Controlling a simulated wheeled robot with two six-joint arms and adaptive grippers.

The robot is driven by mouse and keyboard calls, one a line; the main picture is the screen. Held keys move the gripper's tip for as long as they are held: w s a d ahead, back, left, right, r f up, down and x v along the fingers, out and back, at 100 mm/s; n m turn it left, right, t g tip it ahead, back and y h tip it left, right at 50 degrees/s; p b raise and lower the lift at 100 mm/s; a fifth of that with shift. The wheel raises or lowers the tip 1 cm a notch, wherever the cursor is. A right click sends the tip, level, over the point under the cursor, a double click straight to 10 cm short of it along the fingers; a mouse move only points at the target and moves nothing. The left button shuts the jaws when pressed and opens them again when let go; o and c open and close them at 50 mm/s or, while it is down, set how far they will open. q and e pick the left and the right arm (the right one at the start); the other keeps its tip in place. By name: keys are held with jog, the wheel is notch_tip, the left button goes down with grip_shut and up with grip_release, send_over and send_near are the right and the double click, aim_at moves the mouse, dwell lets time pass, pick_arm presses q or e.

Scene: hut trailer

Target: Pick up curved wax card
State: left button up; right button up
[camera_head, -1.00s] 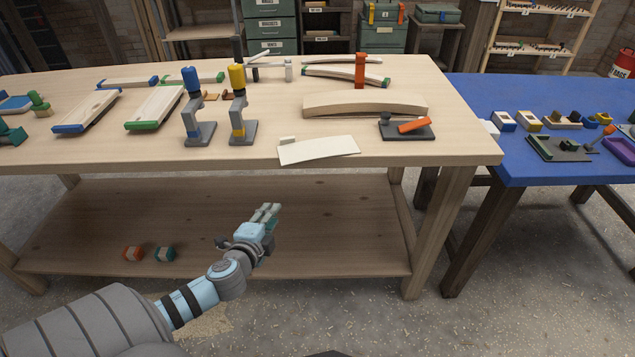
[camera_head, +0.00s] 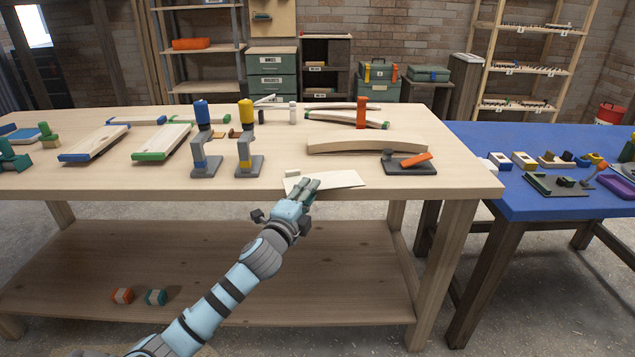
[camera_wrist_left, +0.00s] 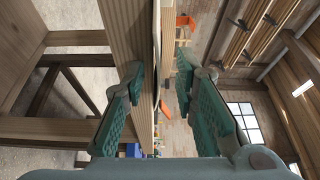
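The curved wax card appears to be the thin, pale card (camera_head: 338,181) at the front edge of the wooden workbench, its front edge slightly overhanging. A small pale block (camera_head: 292,173) sits by its back left corner. My left gripper (camera_head: 311,184) is at the bench's front edge, at the card's left front part, and hides some of it. In the left wrist view the two green-padded fingers of my left gripper (camera_wrist_left: 160,70) are apart, with the bench edge between them. I cannot tell whether they touch the card. My right gripper is not in view.
The wooden workbench (camera_head: 430,183) carries a curved wooden beam (camera_head: 380,147) behind the card. A dark plate with an orange piece (camera_head: 416,160) is to its right, and a grey stand with a yellow top (camera_head: 246,150) to its left. A blue table (camera_head: 520,205) stands at right.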

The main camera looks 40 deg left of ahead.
pick_arm(q)
jog(key=shift+c, duration=0.9)
jog(key=shift+w+f, duration=0.1)
jog(key=c, duration=0.3)
grip_shut()
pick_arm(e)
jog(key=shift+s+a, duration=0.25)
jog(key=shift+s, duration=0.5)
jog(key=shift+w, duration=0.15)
